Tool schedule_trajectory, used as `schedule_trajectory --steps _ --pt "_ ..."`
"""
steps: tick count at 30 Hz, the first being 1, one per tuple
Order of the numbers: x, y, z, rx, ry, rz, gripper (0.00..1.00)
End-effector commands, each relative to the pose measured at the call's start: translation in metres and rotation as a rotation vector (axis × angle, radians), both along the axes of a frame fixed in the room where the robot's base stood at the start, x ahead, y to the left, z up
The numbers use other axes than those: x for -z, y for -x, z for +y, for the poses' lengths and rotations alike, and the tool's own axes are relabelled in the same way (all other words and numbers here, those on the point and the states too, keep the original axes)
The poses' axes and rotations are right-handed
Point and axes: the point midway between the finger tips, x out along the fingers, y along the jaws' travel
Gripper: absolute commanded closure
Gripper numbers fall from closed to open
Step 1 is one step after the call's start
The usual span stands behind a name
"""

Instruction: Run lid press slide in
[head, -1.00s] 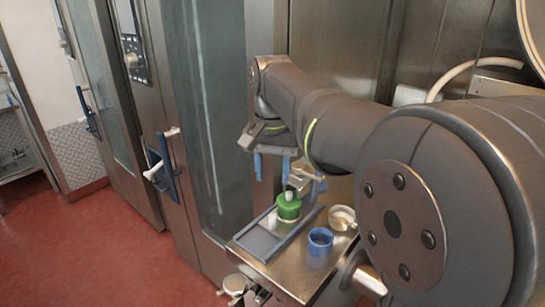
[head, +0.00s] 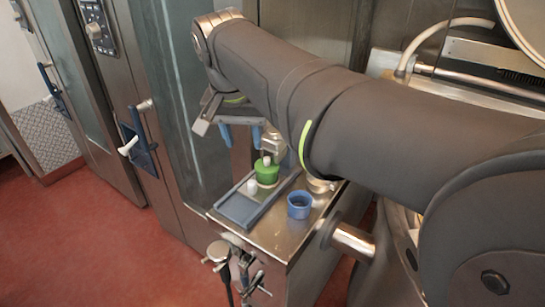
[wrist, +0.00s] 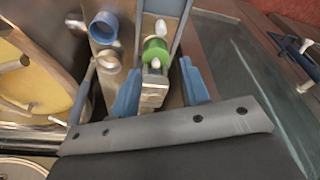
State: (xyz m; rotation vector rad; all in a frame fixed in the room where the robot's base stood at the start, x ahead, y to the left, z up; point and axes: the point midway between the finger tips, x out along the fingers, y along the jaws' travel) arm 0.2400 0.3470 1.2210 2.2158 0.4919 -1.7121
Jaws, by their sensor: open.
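The lid press stands on a steel shelf, with a blue-grey slide channel (head: 240,207) running toward its front edge. A green round piece (head: 266,172) sits in the channel beside the metal press head (head: 271,143), with a small white top. A white knob (head: 252,186) stands in the channel on the near side of the green piece. My gripper (head: 241,138) is behind and above the channel, its blue fingers apart and empty. In the wrist view, the fingers of my gripper (wrist: 162,88) flank the press head, with the green piece (wrist: 155,50) beyond. Contact cannot be told.
A blue cup (head: 299,205) stands right of the channel on the steel shelf (head: 283,241). A pale ring-like cup (wrist: 108,60) stands beside it, mostly hidden by my arm in the head view. Glass-doored cabinets stand left. The kettle's rim is at right.

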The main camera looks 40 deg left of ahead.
Motion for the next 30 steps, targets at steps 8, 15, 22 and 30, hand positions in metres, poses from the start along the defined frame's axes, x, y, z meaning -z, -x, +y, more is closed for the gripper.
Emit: schedule_trajectory --steps 8,15,22,30 --pt "0.007 0.019 -0.011 -0.017 -0.08 -0.119 0.58" --pt "0.036 0.009 -0.007 -0.015 -0.078 -0.118 0.58" --pt "0.083 -0.008 0.002 -0.016 -0.076 -0.118 0.58" --pt "0.135 -0.028 0.011 -0.016 -0.077 -0.119 0.58"
